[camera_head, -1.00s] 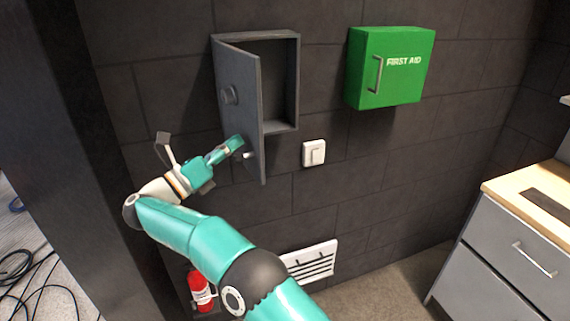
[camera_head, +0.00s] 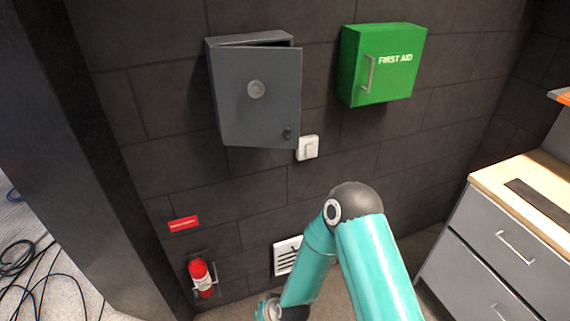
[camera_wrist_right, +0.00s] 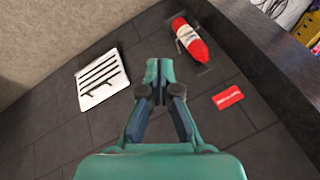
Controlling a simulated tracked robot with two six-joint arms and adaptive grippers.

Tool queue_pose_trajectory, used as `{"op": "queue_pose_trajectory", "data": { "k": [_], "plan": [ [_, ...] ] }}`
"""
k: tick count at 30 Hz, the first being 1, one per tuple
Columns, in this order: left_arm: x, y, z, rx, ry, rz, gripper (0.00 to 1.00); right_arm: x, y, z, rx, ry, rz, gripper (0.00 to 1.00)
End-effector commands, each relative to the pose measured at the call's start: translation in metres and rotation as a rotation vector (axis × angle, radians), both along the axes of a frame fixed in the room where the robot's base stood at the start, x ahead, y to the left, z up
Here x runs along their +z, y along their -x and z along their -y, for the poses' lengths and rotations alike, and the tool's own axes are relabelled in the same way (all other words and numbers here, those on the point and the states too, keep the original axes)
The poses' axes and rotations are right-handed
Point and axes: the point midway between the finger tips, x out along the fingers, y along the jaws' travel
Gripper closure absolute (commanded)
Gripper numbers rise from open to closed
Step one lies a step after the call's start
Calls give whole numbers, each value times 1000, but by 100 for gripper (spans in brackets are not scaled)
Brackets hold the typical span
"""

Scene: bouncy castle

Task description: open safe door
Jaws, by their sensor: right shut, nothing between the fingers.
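The grey safe (camera_head: 225,50) hangs on the dark wall in the head view. In the right wrist view my right gripper (camera_wrist_right: 160,82) is shut and empty. My left gripper is not in view.
A green first aid box (camera_head: 382,65) hangs right of the safe, with a white switch (camera_head: 308,147) below. A wall vent (camera_head: 286,256), red extinguisher (camera_head: 202,277) and red sign (camera_head: 184,223) are lower. A drawer cabinet (camera_head: 500,240) stands at right. Cables lie at left.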

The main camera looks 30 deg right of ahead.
Motion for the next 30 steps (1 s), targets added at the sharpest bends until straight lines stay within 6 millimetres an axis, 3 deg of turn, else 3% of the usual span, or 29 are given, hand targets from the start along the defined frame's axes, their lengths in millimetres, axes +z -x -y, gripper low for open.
{"op": "queue_pose_trajectory", "data": {
  "k": [1, 3, 11, 15, 23, 26, 30],
  "plan": [
    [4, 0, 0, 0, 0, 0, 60, -1, 25, -1, 50, -3, -58, 100],
    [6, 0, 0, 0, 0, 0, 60, -3, 56, -4, 120, -9, -124, 100],
    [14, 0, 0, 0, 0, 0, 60, 8, 161, -12, 349, -59, -336, 100],
    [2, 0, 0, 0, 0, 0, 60, -9, 133, 6, 264, -62, -367, 100],
    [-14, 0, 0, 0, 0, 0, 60, -20, 85, 37, 91, -135, -437, 100],
    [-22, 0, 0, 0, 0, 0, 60, -18, 60, 52, 11, -194, -454, 100],
    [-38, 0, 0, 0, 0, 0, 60, -4, 9, 80, -117, -344, -449, 100]
  ]
}}
